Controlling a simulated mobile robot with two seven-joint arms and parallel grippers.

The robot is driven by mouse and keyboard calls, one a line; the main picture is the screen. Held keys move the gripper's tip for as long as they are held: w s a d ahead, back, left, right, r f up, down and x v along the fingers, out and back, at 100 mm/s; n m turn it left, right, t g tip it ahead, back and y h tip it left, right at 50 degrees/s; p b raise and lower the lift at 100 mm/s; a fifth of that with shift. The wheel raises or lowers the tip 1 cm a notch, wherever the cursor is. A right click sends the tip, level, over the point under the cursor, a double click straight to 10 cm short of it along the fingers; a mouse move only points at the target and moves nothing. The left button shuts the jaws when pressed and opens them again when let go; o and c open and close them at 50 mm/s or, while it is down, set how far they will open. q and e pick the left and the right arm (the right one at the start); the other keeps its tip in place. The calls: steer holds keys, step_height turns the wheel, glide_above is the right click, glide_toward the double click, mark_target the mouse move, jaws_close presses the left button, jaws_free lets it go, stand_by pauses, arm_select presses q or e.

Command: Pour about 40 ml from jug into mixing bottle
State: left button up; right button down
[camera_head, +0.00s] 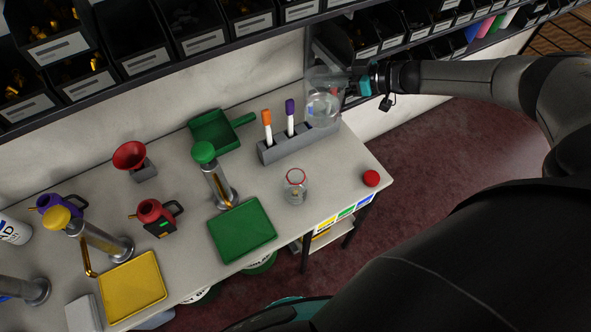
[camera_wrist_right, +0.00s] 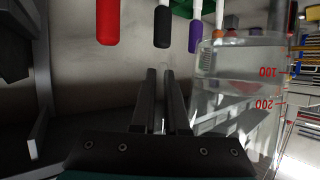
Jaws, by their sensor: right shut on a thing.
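The clear jug (camera_head: 322,108) is up at the far right of the table, beside the marker holder and below the shelf. My right gripper (camera_head: 347,79) is shut on it at its right side. In the right wrist view, the two dark fingers (camera_wrist_right: 164,90) lie close together beside the jug (camera_wrist_right: 235,110), which has red 100 and 200 marks. Clear liquid seems to be in it; the level is hard to read. The mixing bottle (camera_head: 296,190), clear with a red rim, stands uncapped on the table. My left gripper is not in view.
A grey holder (camera_head: 285,147) with markers stands left of the jug. A red cap (camera_head: 371,178) lies near the right table edge. A green-topped dispenser (camera_head: 213,170) and green tray (camera_head: 242,230) are left of the bottle. Shelves with black bins overhang the back.

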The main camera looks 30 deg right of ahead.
mark_target(322, 93)
steer(key=shift+s+a, duration=0.1)
steer(key=s+a+n+h+b, duration=0.1)
steer(key=s+a+f+n+t+h+b, duration=0.1)
steer(key=n, duration=0.1)
steer(key=shift+a+n+t, duration=0.2)
steer(key=shift+n+t, duration=0.1)
steer(key=shift+s+a+f+n+t+h, duration=0.4)
steer(key=shift+s+a+n+h, duration=0.1)
steer(key=shift+a+n, duration=0.15)
steer(key=f+b, duration=0.2)
steer(key=f+n+b, duration=0.1)
steer(key=shift+s+a+t, duration=0.2)
steer(key=shift+a+t, duration=0.1)
steer(key=shift+a, duration=0.05)
steer(key=shift+r+n+h, duration=0.25)
steer(key=shift+r+h, duration=0.05)
steer(key=shift+r, duration=0.35)
steer(key=shift+r+p, duration=0.25)
steer(key=shift+p, duration=0.15)
steer(key=shift+s+a, duration=0.1)
